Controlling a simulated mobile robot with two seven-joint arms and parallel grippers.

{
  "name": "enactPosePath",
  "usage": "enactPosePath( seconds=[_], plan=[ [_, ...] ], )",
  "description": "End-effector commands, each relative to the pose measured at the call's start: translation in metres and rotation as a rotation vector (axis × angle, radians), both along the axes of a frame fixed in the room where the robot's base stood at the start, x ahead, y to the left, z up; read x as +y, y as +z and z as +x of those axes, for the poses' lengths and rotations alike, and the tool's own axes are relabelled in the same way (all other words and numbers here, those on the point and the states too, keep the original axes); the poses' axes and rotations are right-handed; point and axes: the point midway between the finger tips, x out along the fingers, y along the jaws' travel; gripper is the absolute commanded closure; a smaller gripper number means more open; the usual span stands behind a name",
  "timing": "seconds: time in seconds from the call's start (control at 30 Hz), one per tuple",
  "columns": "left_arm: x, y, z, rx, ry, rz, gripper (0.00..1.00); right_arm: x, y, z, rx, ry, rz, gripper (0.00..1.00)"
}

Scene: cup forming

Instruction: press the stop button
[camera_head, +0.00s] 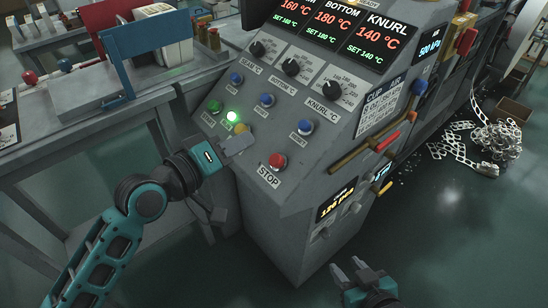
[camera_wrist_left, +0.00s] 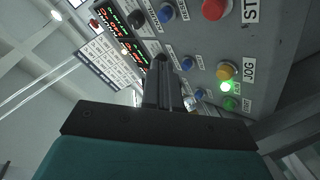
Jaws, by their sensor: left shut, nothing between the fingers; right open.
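The red stop button (camera_head: 277,160) sits low on the sloped grey control panel, above a label reading STOP. In the left wrist view the red button (camera_wrist_left: 215,8) is at the top edge, beside a partly cut-off label. My left gripper (camera_head: 240,142) is shut and empty, close to the panel, left of the red button and near the yellow button (camera_head: 241,128). A clear gap shows between its fingertips and the red button. My right gripper (camera_head: 352,268) is open and empty, low in front of the machine, right of its base.
A lit green button (camera_head: 232,116), a darker green button (camera_head: 215,106) and several blue buttons (camera_head: 305,127) surround the area. Black knobs (camera_head: 291,67) and displays (camera_head: 339,22) are above. A grey table (camera_head: 60,140) stands left. Metal scrap (camera_head: 495,138) lies on the floor at right.

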Motion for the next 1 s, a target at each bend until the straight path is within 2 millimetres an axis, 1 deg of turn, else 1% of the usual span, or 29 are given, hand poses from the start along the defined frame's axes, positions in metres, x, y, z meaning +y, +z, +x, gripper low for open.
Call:
enactPosePath(
  seconds=[0.13,0.27,0.3,0.5,0.73,1.0],
  plan=[
    [-0.006,-0.011,0.005,0.002,0.0,-0.001,1.0,0.0,0.0,0.0,0.0,0.0,0.0,0.57],
    [-0.015,-0.027,0.011,0.003,0.001,0.0,1.0,0.0,-0.001,0.0,-0.001,0.0,0.0,0.57],
    [-0.018,-0.036,0.013,0.001,0.0,-0.001,1.0,0.0,-0.01,0.001,-0.004,0.0,0.001,0.57],
    [-0.03,-0.057,0.022,0.0,0.0,0.0,1.0,0.0,-0.03,0.0,0.0,0.0,0.0,0.57],
    [-0.039,-0.069,0.028,-0.001,0.001,0.0,1.0,0.0,-0.039,0.0,0.0,0.0,0.0,0.57],
    [-0.041,-0.07,0.029,-0.001,0.0,0.001,1.0,0.0,-0.039,0.0,0.0,0.0,0.0,0.57]
  ],
)
